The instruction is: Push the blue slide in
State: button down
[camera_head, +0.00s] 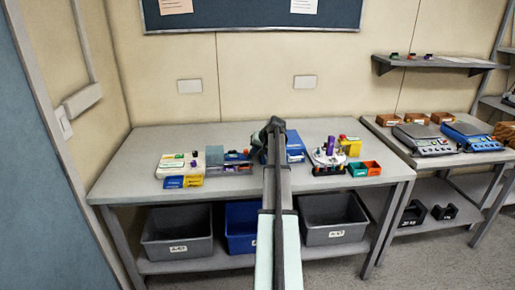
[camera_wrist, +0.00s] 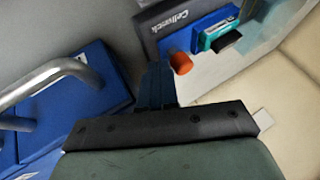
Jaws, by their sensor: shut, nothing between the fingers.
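In the wrist view, my gripper (camera_wrist: 157,66) is shut and empty, its dark blue fingers pointing toward a dark grey-fronted pump (camera_wrist: 150,22) with white lettering. The pump carries a blue part (camera_wrist: 204,34), which may be the slide, with an orange knob (camera_wrist: 181,63) and a teal-and-black piece (camera_wrist: 222,38). The fingertips look close to the knob, a little left of it; I cannot tell whether they touch anything. In the head view, a grey and blue device (camera_head: 237,164) sits left of my gripper (camera_head: 272,124); my arm hides part of the bench.
A blue box with a metal handle (camera_wrist: 75,96) is at left in the wrist view. The bench's left front (camera_head: 130,188) is clear.

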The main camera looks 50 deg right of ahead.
aim_at(233, 154)
jog(key=shift+w+f, duration=0.2)
dwell(0.3)
jog(key=w+a, duration=0.6)
jog(key=shift+w+a, duration=0.1)
jog(key=shift+a, duration=0.1)
jog(key=v, duration=1)
jog(key=shift+d, duration=0.25)
